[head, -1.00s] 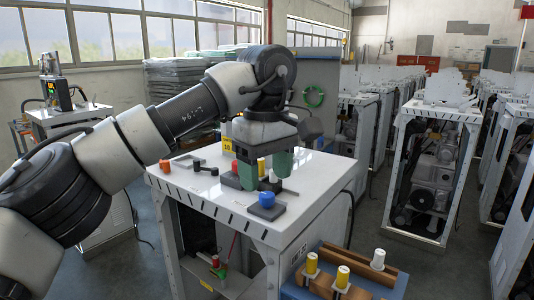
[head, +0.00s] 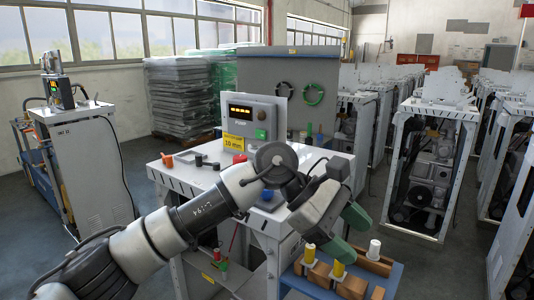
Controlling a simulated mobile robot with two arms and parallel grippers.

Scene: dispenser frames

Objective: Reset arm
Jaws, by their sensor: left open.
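My left arm comes in from the bottom left and bends at the wrist in front of the white dispenser frame (head: 180,183). My left gripper (head: 348,232) has green fingers that stand apart, with nothing seen between them. It points down and to the right, in front of the frame's right side and, in the picture, just above a wooden holder (head: 352,287) with yellow and white-topped pieces (head: 342,269). The arm hides part of the frame's top. My right gripper is not in view.
A control box (head: 251,117) with a lit display stands on the frame, with a yellow sign (head: 233,142). Red, black and blue parts lie on the frame's top; the blue knob (head: 267,195) is partly hidden. More frames (head: 431,160) stand at right. Grey floor is open between.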

